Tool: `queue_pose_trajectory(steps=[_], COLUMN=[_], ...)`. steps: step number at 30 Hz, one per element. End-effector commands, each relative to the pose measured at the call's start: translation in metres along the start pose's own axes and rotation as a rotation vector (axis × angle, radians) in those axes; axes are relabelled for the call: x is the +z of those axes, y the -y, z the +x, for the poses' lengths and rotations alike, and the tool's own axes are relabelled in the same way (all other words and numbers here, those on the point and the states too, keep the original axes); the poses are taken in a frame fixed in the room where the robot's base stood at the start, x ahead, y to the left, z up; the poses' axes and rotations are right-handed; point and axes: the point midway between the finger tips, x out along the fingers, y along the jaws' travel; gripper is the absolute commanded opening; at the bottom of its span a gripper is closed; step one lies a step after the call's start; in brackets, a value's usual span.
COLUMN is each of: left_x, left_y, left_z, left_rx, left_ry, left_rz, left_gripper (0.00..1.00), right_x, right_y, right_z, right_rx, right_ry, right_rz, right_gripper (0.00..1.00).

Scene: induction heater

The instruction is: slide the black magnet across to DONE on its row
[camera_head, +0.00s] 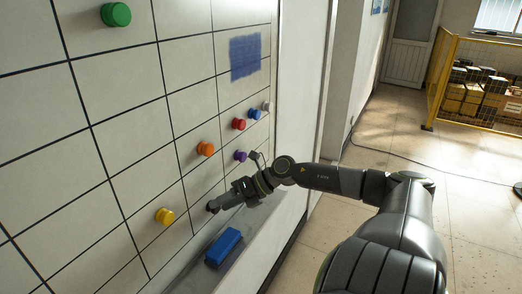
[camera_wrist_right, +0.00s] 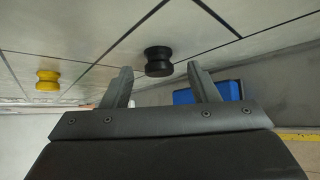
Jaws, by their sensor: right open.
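The black magnet (camera_wrist_right: 158,62) sits on the whiteboard in the right wrist view, between and just beyond the fingertips of my right gripper (camera_wrist_right: 158,84). The fingers are apart, one on each side of it, and I see no contact. In the head view my right gripper (camera_head: 214,207) is at the lower part of the board, and the black magnet is mostly hidden at its tip. The whiteboard (camera_head: 45,115) is ruled into a grid by black lines. I cannot read a DONE label. My left gripper is not in view.
A yellow magnet (camera_head: 165,216) is left of my right gripper. Orange (camera_head: 205,149), purple (camera_head: 240,155), red (camera_head: 239,124), blue (camera_head: 254,114) and green (camera_head: 116,14) magnets are on the board. A blue eraser (camera_head: 223,246) lies on the ledge below. A blue scribbled patch (camera_head: 245,56) is higher up.

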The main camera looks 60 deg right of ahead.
Motion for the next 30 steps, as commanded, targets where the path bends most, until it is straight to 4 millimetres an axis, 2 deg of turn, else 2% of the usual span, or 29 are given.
queue_pose_trajectory(steps=[11, 30], left_x=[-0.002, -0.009], left_y=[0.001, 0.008], left_z=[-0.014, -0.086], left_rx=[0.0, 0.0], left_ry=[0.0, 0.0], left_rz=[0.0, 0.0], left_gripper=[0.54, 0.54], right_x=[0.001, 0.003], right_y=[-0.001, -0.004], right_z=[-0.042, -0.134], right_rx=[-0.006, -0.005], right_ry=[-0.003, 0.0], right_rz=[0.003, 0.004], right_gripper=[0.54, 0.54])
